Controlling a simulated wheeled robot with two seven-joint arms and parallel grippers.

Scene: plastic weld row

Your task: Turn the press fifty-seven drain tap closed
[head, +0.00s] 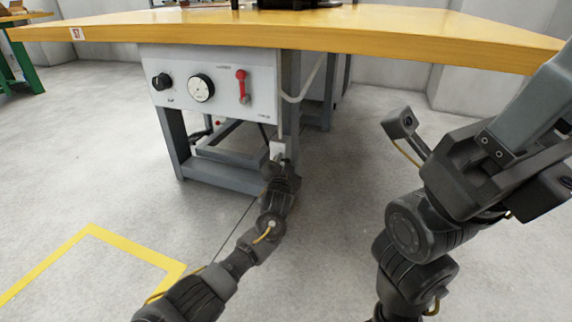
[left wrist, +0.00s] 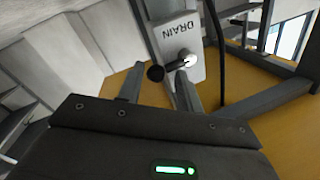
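The drain tap sits on a pale plate (left wrist: 178,42) marked DRAIN, in the left wrist view. Its short dark lever runs from a bright pivot on the plate to a round black knob (left wrist: 156,73) at the lower left. My left gripper (left wrist: 158,88) is open, and the knob shows between its fingertips; I cannot tell if they touch it. In the head view, my left gripper (head: 280,164) is just below the small pale plate (head: 277,149) beside the press frame, and hides the tap. My right arm (head: 455,185) is at the right; its fingers are not clear.
A yellow bench top (head: 300,28) with a 57 label (head: 76,34) overhangs the grey control panel (head: 215,85). The panel carries a black knob (head: 162,81), a gauge (head: 201,88) and a red lever (head: 242,86). Grey frame legs stand close by. The floor (head: 90,190) in front is clear.

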